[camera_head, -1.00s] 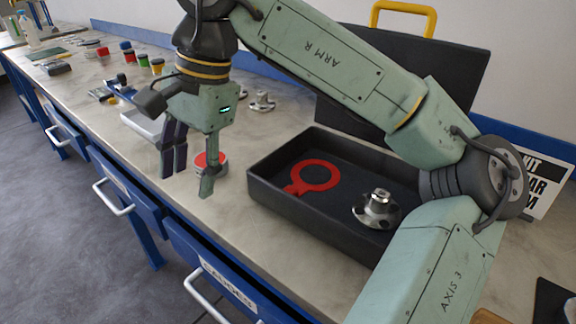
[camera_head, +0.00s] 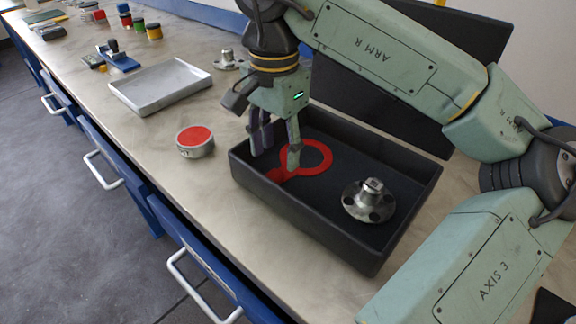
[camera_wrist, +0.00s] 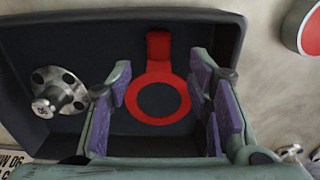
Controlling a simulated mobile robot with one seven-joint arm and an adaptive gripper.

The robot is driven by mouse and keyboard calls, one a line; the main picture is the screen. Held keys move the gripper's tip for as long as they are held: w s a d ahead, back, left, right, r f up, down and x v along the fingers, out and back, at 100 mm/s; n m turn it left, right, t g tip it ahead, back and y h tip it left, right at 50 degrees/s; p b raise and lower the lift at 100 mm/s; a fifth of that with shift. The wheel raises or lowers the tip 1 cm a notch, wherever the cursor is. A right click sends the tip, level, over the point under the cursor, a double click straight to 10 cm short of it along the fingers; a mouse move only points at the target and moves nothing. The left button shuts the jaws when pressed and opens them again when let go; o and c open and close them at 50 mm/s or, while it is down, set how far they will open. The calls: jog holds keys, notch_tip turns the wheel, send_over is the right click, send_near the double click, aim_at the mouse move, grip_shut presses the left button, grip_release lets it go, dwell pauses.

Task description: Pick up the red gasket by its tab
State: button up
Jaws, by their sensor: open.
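The red gasket (camera_head: 318,157) is a flat ring with a tab, in the left part of the black case (camera_head: 300,235). In the wrist view the gasket (camera_wrist: 136,108) shows its ring between my open fingers, with the tab (camera_wrist: 159,46) pointing up the picture, beyond the fingertips. The tab's end bends up near the case wall. My gripper (camera_head: 275,158) is open and empty above the gasket, its fingers pointing down. In the head view a finger hides part of the ring and tab. I cannot tell the exact height of the fingertips above the gasket.
A metal flange (camera_head: 369,201) lies in the case, right of the gasket. The case walls stand around both, with the raised lid (camera_head: 385,100) behind. A red-topped tin (camera_head: 195,141) and a grey tray (camera_head: 160,85) stand on the bench to the left.

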aim_at(279, 170)
notch_tip(279, 170, down, 4)
jog(key=shift+f+p, duration=0.1)
jog(key=shift+p, duration=0.3)
jog(key=shift+d, duration=0.1)
jog(key=shift+c, duration=0.3)
jog(key=c, duration=1)
